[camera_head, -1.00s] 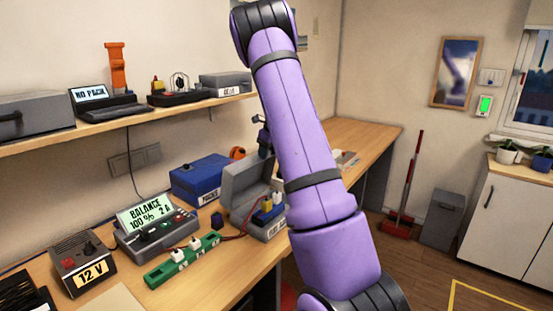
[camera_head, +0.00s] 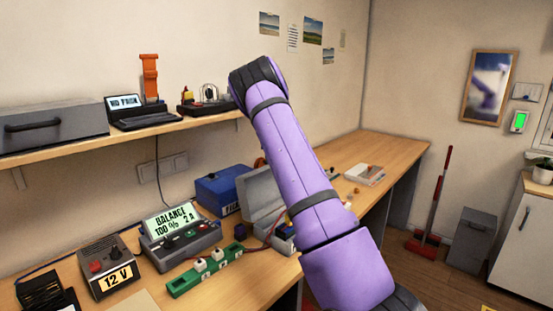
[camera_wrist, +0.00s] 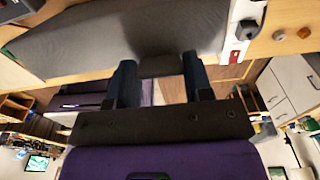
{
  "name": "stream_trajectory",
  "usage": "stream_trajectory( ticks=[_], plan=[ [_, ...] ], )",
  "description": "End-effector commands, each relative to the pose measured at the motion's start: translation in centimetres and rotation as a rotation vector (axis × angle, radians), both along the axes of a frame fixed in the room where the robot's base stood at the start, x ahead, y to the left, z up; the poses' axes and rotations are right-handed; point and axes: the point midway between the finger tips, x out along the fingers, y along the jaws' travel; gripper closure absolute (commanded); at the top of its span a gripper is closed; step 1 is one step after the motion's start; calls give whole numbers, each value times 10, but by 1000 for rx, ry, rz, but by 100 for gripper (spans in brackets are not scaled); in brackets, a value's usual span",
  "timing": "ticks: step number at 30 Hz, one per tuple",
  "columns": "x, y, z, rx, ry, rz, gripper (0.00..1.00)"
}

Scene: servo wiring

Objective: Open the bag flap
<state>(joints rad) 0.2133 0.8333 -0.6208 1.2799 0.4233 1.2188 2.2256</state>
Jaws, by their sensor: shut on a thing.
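The grey bag (camera_head: 262,197) stands on the bench in the head view, its flap raised at the back. My arm covers its right side and part of its front. In the wrist view, a broad grey sheet, seemingly the flap (camera_wrist: 100,42), fills the top, with a short tab (camera_wrist: 160,66) hanging from it. My gripper (camera_wrist: 159,72) has one dark finger on each side of this tab and is shut on it. In the head view my gripper is hidden behind my arm.
The shelf (camera_head: 130,138) overhangs the bench. A white tray (camera_head: 365,174) lies on the far bench.

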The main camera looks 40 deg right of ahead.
Motion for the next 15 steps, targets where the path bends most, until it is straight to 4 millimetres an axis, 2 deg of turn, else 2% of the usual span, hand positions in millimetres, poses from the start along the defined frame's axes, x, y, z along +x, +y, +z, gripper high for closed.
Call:
stream_trajectory(
  ticks=[8,9,12,15],
  plan=[
    [2,2,-1,2,-3,2,96],
    [2,2,-1,2,-3,3,49],
    [1,2,-1,2,-2,2,28],
    [1,1,0,1,-2,2,28]
  ],
)
